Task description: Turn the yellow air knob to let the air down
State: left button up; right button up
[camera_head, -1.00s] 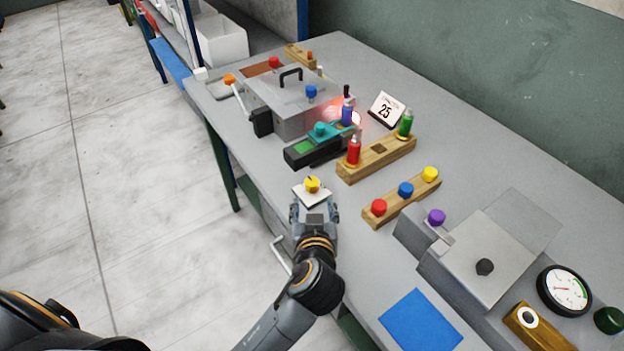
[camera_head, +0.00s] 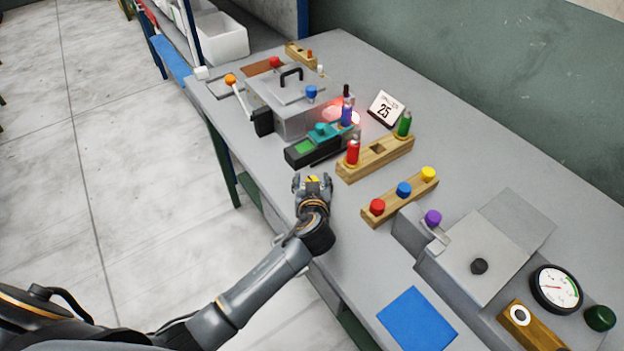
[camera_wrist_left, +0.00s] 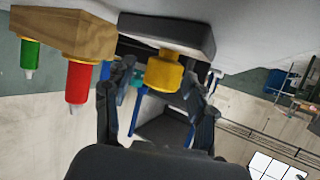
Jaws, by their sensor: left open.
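The yellow knob (camera_head: 313,180) stands near the bench's front edge, mostly hidden by my left gripper (camera_head: 313,186) in the head view. In the left wrist view, the knob (camera_wrist_left: 163,72) is a yellow round piece on a grey base, between the fingers of my left gripper (camera_wrist_left: 160,82). The fingers are open, one on each side of it, with gaps showing; I see no clear contact. My right gripper is not in view.
A teal-topped device (camera_head: 322,143) and a wooden holder (camera_head: 375,158) with red and green bottles stand beyond the knob. A wooden strip (camera_head: 395,201) carries red, blue and yellow caps to the right. A blue mat (camera_head: 417,319) lies nearer.

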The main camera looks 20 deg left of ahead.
pick_arm(q)
grip_shut()
